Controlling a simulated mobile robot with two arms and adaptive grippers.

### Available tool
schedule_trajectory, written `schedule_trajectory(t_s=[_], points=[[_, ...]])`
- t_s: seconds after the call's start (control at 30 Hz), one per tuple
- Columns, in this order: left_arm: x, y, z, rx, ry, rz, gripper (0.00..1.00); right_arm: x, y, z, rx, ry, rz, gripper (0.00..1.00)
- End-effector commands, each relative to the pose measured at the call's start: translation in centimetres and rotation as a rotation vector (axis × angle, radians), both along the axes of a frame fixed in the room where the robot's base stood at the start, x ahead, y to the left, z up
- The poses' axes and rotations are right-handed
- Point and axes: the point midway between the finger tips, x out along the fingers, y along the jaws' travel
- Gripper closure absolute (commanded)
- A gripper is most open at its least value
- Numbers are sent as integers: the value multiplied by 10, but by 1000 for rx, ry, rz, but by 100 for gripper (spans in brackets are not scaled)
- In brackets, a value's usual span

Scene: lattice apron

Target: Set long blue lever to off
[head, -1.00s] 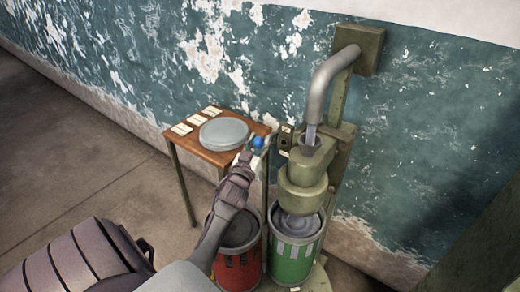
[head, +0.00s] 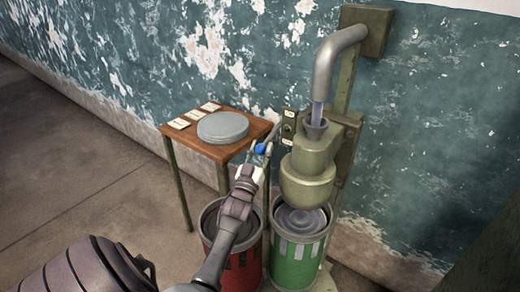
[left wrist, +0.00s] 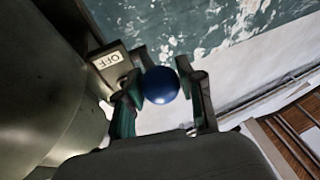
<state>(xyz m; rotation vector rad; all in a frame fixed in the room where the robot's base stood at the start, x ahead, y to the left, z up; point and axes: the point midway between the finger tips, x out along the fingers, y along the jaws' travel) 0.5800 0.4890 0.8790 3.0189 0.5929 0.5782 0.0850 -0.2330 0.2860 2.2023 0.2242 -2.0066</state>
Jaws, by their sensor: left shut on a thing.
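The lever's blue ball knob (head: 260,148) is beside the right edge of the small table, left of the green machine. My left gripper (head: 256,157) is shut on the knob, with its fingers on either side of it. In the left wrist view the blue knob (left wrist: 161,85) sits between the fingertips of the left gripper (left wrist: 168,88). A plate reading OFF (left wrist: 108,59) is just left of the fingers there. The lever's rod is mostly hidden. My right gripper is not in view.
The green machine (head: 310,170) stands right of the knob under a bent grey pipe (head: 335,62). A green bucket (head: 297,262) and a red bucket (head: 243,268) stand below. The wooden table (head: 180,140) holds grey discs (head: 222,127) and cards.

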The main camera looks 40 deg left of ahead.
Motion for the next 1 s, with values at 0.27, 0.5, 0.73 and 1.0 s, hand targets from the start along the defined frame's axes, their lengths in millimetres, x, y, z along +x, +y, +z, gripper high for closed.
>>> schedule_trajectory(t_s=[0.27, 0.5, 0.73, 1.0], points=[[2, 0, -10, -5, 12, 1, 100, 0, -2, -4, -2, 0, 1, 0], [3, 0, -10, -5, 12, 1, 100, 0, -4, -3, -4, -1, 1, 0], [2, 0, -8, -3, 10, 0, 39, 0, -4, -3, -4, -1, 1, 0], [2, 0, -6, -2, 4, 1, 37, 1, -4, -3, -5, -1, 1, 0]])
